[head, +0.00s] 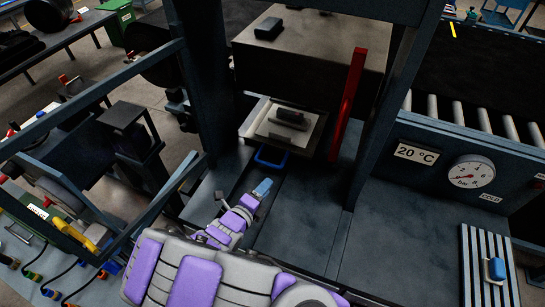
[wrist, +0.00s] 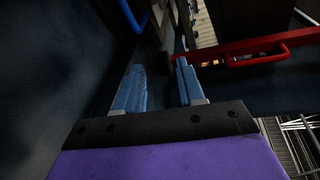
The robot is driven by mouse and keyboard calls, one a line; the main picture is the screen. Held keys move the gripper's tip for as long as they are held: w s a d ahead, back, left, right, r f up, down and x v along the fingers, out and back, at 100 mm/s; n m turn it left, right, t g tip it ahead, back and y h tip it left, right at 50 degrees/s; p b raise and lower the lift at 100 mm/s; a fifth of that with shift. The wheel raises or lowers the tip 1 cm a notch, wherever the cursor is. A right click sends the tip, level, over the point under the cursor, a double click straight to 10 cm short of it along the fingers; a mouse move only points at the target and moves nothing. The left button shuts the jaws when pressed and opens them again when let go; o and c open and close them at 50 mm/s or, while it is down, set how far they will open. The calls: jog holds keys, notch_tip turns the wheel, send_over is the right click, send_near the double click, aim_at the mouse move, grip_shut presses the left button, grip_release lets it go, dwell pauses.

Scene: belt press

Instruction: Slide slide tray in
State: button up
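The slide tray (head: 252,122) is a pale, flat tray under the dark press block, part of it sticking out at the front. A blue handle (head: 270,163) is on its front side. A blue bar that looks like this handle shows at the top of the wrist view (wrist: 131,18). My gripper (head: 262,188) is just in front of the handle, apart from it. In the wrist view its blue fingers (wrist: 160,85) stand apart with nothing between them. How far the tray reaches under the block is hidden.
A dark block-shaped part (head: 290,119) lies on the tray. A red upright bar (head: 348,105) stands right of the tray; a red bar with a handle (wrist: 255,48) shows in the wrist view. Dark frame posts flank the press. The dark table right of my gripper is clear.

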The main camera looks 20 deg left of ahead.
aim_at(271, 166)
jog(key=a+f+n, duration=0.1)
jog(key=s+a+f+n+y, duration=0.2)
jog(key=a, duration=0.1)
jog(key=shift+a+f+n, duration=0.1)
jog(key=shift+f+n, duration=0.05)
jog(key=shift+n, duration=0.25)
jog(key=shift+w+d+y, duration=0.2)
jog(key=shift+w+y, duration=0.1)
jog(key=x, duration=1.1)
jog(key=b+x, duration=0.1)
jog(key=x, duration=0.4)
jog(key=shift+w+d, duration=0.3)
jog(key=shift+d, duration=0.05)
jog(key=shift+a+f, duration=0.1)
jog(key=shift+a, duration=0.1)
jog(key=shift+a, duration=0.1)
jog(key=shift+c, duration=1.2)
grip_shut()
jog(key=shift+f, duration=0.1)
